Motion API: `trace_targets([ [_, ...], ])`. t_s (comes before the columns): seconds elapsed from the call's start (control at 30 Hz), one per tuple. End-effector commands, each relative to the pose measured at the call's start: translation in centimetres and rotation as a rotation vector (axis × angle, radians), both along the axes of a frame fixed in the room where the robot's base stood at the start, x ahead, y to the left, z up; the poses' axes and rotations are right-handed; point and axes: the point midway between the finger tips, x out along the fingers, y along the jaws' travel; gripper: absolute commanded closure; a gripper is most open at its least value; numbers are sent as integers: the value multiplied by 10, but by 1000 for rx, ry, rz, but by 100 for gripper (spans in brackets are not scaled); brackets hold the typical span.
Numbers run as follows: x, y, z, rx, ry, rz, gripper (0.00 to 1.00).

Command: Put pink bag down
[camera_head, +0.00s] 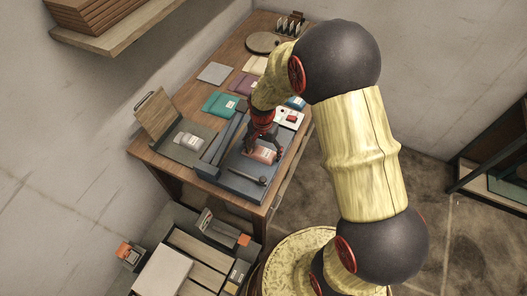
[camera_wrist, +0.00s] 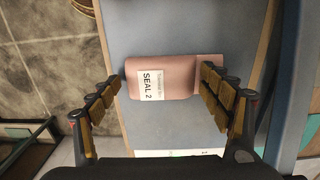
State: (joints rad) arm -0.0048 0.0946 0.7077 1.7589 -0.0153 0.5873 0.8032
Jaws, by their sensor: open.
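The pink bag (camera_wrist: 176,76) has a white label reading "SEAL 2" and lies flat on a blue-grey tray surface (camera_wrist: 160,29). In the head view the bag (camera_head: 263,153) shows on the grey-blue tray (camera_head: 237,185), just below my gripper (camera_head: 256,146). In the wrist view my gripper (camera_wrist: 164,98) is open, with one finger on each side of the bag. The left finger is close to the bag's left end. The right finger overlaps the bag's right end in the picture; I cannot tell whether either touches.
An open box (camera_head: 183,155) with a pale item stands to the left. A dark bar tool (camera_head: 249,176) lies at the tray's near end. Storage boxes (camera_head: 160,272) stand below.

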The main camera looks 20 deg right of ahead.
Motion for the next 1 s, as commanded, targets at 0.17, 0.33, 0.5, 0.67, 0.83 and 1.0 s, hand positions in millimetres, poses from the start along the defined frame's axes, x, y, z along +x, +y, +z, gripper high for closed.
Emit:
trace_targets([
  [0.17, 0, 0, 0, 0, 0, 0, 18],
  [0.33, 0, 0, 2, 0, 0, 0, 18],
  [0.5, 1, 0, 20, 0, -4, 0, 18],
  [0.67, 2, 0, 53, 0, -6, 0, 18],
  [0.83, 1, 1, 88, 0, -4, 0, 18],
  [1.0, 1, 1, 113, 0, -3, 0, 18],
])
